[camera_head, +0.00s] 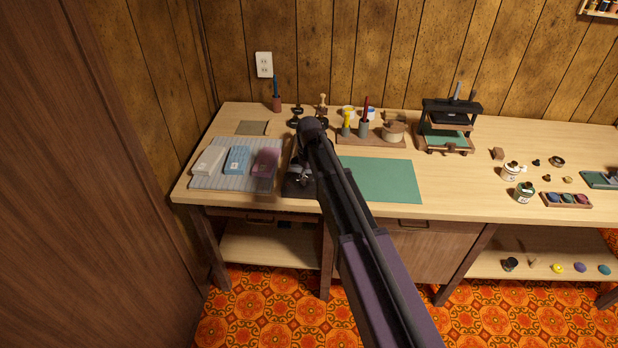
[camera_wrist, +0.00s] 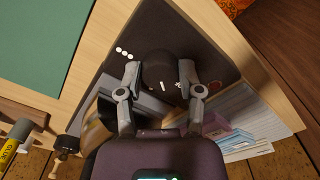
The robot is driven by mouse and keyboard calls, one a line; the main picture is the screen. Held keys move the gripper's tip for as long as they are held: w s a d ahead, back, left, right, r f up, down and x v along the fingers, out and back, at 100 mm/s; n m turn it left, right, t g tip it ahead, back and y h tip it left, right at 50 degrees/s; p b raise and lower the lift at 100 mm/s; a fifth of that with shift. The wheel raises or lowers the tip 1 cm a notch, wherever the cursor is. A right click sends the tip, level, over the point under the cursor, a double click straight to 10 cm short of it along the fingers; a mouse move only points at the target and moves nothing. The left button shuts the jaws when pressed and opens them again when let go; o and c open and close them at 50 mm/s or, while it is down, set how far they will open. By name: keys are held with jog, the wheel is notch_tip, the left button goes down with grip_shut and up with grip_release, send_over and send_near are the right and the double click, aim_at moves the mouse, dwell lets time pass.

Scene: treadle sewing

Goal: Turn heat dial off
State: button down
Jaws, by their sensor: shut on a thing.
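The heat dial (camera_wrist: 160,68) is a dark round knob on the dark panel of an appliance, with a short white mark near its edge. The dark panel (camera_wrist: 205,50) has white dots to the dial's left and a small white mark to its right. My gripper (camera_wrist: 159,74) has one finger on each side of the dial and is shut on it. In the head view my arm hides most of the dark appliance (camera_head: 298,189) and my gripper (camera_head: 304,177) is over it. The dial is hidden there.
A striped mat (camera_head: 205,183) with folded cloths lies left of the appliance. A green mat (camera_head: 390,182) lies to its right. Behind stand a tray (camera_head: 383,143) with pots and a yellow glue bottle (camera_head: 347,122), and a small press (camera_head: 445,142).

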jog(key=shift+n, duration=2.3)
jog(key=shift+c, duration=1.3)
grip_release()
jog(key=shift+m, duration=0.3)
